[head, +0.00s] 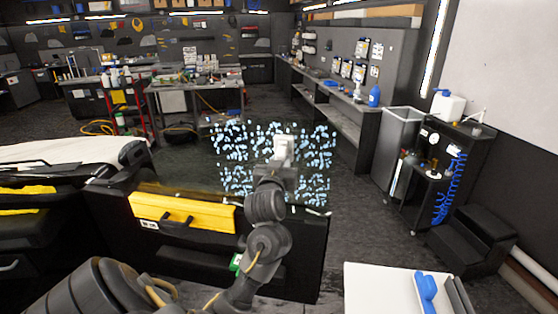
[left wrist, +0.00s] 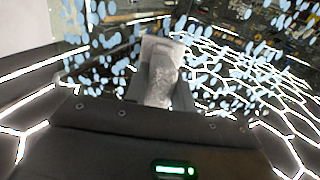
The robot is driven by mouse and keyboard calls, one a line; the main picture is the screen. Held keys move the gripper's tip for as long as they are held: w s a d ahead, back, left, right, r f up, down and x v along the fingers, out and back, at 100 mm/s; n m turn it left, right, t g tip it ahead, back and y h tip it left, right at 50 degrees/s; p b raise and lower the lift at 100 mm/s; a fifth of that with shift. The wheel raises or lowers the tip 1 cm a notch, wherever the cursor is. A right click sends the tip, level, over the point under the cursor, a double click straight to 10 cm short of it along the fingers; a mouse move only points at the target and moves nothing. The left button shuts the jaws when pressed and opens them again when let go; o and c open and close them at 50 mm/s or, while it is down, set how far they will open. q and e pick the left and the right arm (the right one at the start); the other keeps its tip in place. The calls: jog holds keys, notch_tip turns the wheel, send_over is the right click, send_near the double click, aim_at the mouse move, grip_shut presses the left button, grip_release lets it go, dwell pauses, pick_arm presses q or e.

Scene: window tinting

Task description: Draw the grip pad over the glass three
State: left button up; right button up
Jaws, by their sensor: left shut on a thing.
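The glass (head: 313,145) is the door's see-through window pane in the middle of the head view. Pale blue drop-like spots cover it in patches, with a clearer strip between them. My left gripper (head: 281,164) is shut on the grip pad (head: 284,145), a small pale grey-white block, in front of the glass. In the left wrist view the grip pad (left wrist: 161,68) sticks out between the fingers toward the spotted glass (left wrist: 215,65). I cannot tell whether the pad touches the pane. My right gripper is not in view.
The dark car door (head: 290,245) with a yellow panel (head: 180,212) stands below the glass. A white-topped table (head: 380,290) holds a blue tool (head: 426,290) at the lower right. Dark steps (head: 470,240) stand at right. The floor right of the door is clear.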

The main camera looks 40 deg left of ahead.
pick_arm(q)
jog(key=shift+s+d+p, duration=0.3)
jog(key=shift+p, duration=0.05)
jog(key=v, duration=0.1)
jog(key=p+v, duration=0.1)
jog(key=v, duration=0.2)
jog(key=shift+s+d+f+p, duration=0.1)
jog(key=shift+s+f+p, duration=0.25)
jog(key=shift+f+p, duration=0.05)
